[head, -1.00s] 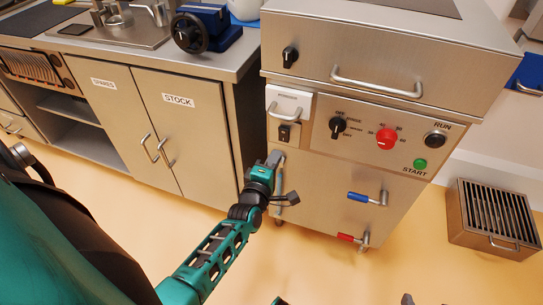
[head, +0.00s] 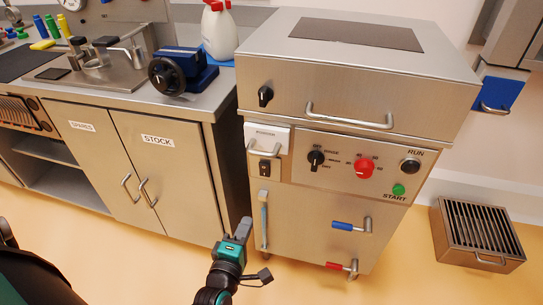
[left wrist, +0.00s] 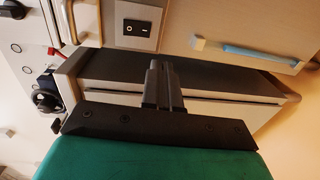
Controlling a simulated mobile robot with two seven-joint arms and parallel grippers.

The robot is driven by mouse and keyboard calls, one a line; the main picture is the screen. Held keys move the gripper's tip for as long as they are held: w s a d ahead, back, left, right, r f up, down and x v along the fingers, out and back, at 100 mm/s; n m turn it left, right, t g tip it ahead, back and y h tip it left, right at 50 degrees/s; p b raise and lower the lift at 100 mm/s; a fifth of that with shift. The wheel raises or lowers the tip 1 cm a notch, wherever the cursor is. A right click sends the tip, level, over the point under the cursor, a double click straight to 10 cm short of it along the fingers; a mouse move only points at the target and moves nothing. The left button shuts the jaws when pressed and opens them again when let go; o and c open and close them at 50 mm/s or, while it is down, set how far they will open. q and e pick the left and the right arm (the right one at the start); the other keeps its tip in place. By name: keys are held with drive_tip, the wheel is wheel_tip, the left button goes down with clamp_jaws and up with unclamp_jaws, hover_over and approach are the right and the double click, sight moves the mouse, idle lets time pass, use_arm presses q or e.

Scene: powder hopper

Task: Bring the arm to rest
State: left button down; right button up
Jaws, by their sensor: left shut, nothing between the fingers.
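My left gripper (head: 241,230) is shut and empty at the lower middle of the head view. It is in front of the gap between the cabinet and the hopper machine (head: 310,215), a little left of the machine's tall door handle (head: 264,222), and looks apart from it. In the left wrist view the closed fingers (left wrist: 163,85) point towards the machine's side, with the white rocker-switch panel (left wrist: 137,27) above them and the handle with a light blue grip (left wrist: 250,53) to the right. My right gripper does not show.
A steel cabinet with STOCK (head: 158,140) and SPARES doors stands on the left, with a blue vise (head: 190,72) on its counter. Red (head: 340,266) and blue (head: 348,225) valve levers jut from the machine's front. A slotted metal box (head: 478,235) stands at right. Floor in front is open.

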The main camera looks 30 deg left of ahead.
use_arm(q)
drive_tip(key=s+d+r+m+g+h+p, duration=0.3)
drive_tip(key=s+d+r+m+p, duration=0.1)
drive_tip(key=m, duration=0.7)
drive_tip(key=s+d+r+m+g+h+p, duration=0.2)
drive_tip(key=s+d+r+m+g+p, duration=0.1)
drive_tip(key=m, duration=0.9)
wheel_tip(320, 180, up, 2)
drive_tip(key=s+d+p, duration=0.1)
drive_tip(key=d+p, duration=0.1)
drive_tip(key=p, duration=0.1)
drive_tip(key=shift+s+h, duration=0.15)
drive_tip(key=shift+h, duration=0.25)
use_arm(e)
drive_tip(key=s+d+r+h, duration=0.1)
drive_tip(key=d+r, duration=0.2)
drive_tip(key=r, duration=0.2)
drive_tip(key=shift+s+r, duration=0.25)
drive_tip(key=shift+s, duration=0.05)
